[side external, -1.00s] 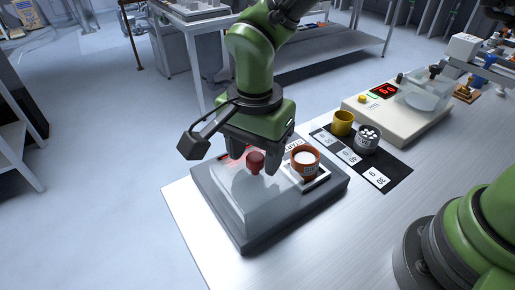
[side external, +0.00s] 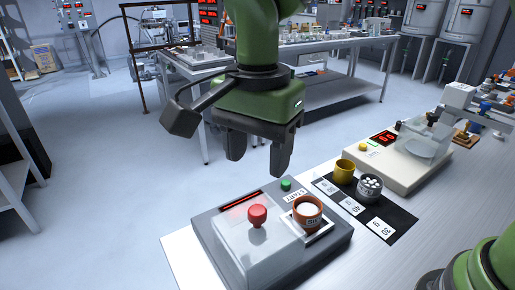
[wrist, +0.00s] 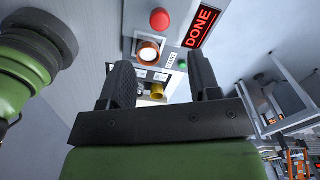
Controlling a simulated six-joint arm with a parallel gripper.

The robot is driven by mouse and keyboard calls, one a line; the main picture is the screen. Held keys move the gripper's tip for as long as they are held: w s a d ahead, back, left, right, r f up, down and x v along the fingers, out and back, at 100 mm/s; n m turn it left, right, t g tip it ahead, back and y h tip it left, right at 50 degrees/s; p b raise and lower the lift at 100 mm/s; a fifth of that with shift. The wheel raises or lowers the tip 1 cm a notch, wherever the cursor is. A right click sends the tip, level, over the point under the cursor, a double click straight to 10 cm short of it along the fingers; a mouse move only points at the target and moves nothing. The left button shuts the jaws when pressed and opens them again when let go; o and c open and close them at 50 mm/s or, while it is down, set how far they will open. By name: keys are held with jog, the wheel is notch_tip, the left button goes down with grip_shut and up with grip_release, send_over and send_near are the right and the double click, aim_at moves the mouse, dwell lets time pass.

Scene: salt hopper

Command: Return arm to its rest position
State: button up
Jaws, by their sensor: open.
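My gripper (side external: 258,158) hangs open and empty above the grey machine (side external: 322,243), clear of it. In the wrist view, its two dark fingers (wrist: 160,78) stand apart with nothing between them. The machine has a clear cover with a red knob (side external: 258,214), a green START button (side external: 286,185) and a red-lit strip. An orange cup (side external: 307,212) with white contents stands upright on its front right part. The wrist view shows a lit red DONE sign (wrist: 201,27) beside the red knob (wrist: 160,20).
A yellow cup (side external: 344,172) and a dark cup of white pieces (side external: 369,187) stand on a black labelled strip (side external: 392,222). Behind is a cream device (side external: 385,160) with a red display and clear box. The air around my gripper is free; a bench (side external: 330,88) stands beyond.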

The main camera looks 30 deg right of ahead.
jog(key=s+d+r+n+t+y, duration=0.1)
jog(key=s+d+r+n+t, duration=0.2)
jog(key=s+d, duration=0.4)
jog(key=s+d+r+n+t+y, duration=0.1)
jog(key=s+d+r+n+t, duration=0.3)
jog(key=s+d, duration=0.3)
jog(key=shift+s+d+r+n, duration=0.35)
jog(key=shift+d+r+n, duration=0.25)
jog(key=shift+d+n, duration=0.4)
